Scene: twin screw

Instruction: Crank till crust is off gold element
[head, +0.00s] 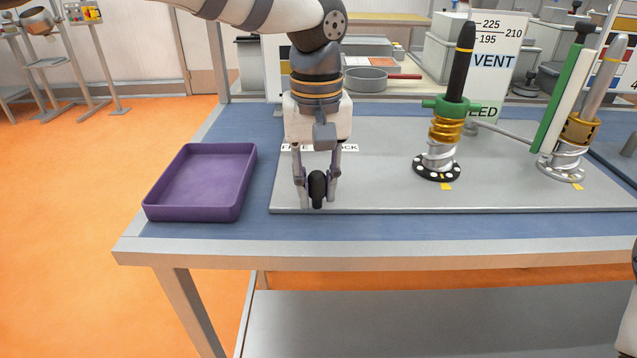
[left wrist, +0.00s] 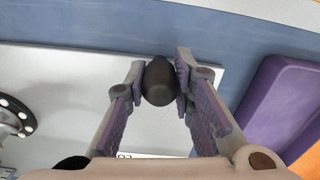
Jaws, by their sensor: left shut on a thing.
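My left gripper (head: 317,180) points down near the front left of the grey plate. Its fingers are shut on a black rounded knob (head: 317,190); the knob also shows between the fingertips in the left wrist view (left wrist: 159,84). What the knob belongs to, if anything, is hidden. To the right stands a screw post with a gold spiral element (head: 446,130), a green collar (head: 450,106) and a black upright rod (head: 461,62). A second post at the far right has a gold element (head: 581,130) under a grey rod. I cannot make out crust clearly on either. My right gripper is out of view.
A purple empty tray (head: 201,182) lies left of the grey plate (head: 365,185) on the blue-topped table. A sign (head: 498,70) with numbers and "VENT" stands behind the posts. A green and white upright panel (head: 567,98) leans at the right post. The plate between gripper and posts is clear.

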